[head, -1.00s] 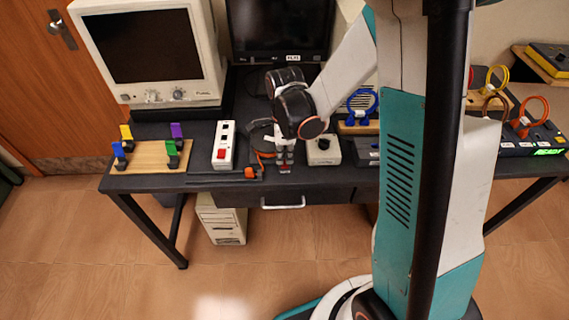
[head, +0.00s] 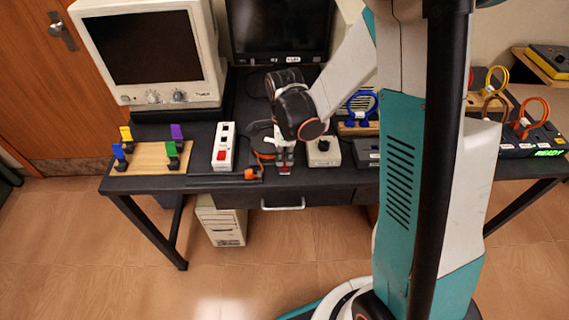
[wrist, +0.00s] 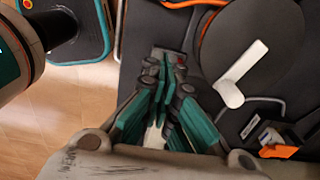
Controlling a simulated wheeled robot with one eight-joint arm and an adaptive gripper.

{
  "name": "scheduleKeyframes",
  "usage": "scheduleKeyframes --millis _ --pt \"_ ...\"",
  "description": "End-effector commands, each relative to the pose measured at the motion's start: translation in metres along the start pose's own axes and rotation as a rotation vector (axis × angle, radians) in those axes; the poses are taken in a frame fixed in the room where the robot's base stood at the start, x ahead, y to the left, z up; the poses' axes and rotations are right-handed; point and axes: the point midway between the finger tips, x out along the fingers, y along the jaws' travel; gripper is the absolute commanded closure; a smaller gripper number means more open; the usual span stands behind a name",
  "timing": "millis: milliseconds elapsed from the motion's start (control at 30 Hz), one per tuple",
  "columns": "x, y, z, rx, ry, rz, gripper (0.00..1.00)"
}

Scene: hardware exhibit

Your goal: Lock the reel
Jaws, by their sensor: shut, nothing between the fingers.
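The reel is a dark disc with a white crank handle (wrist: 240,75) and an orange cable around its rim. In the wrist view the disc (wrist: 265,30) fills the upper right. In the head view the reel (head: 258,137) is partly hidden by my wrist. A small grey piece with a red mark (wrist: 180,60) lies beside the disc, just beyond my fingertips. My gripper (wrist: 157,75) is shut and empty, its teal fingers together beside the reel. In the head view my gripper (head: 284,160) points down near the desk's front edge. I cannot tell whether it touches the grey piece.
A white box with a black knob (head: 323,149) stands just right of my gripper. A white switch strip (head: 223,147) and a wooden board with coloured clips (head: 150,171) are to the left. An orange plug (head: 250,173) lies near the front edge. Monitors stand behind.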

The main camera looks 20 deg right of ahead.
Motion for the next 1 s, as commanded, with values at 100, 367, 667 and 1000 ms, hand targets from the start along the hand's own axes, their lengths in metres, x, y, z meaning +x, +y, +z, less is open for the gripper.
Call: scheduleKeyframes --millis 100,367,667,1000 --pt "0.0 0.0 0.0 0.0 0.0 0.0 1.0" --pt "0.003 0.0 0.0 0.0 0.0 0.0 1.0" --pt "0.007 0.0 0.0 0.0 0.0 0.0 1.0" --pt "0.011 0.0 0.0 0.0 0.0 0.0 1.0"
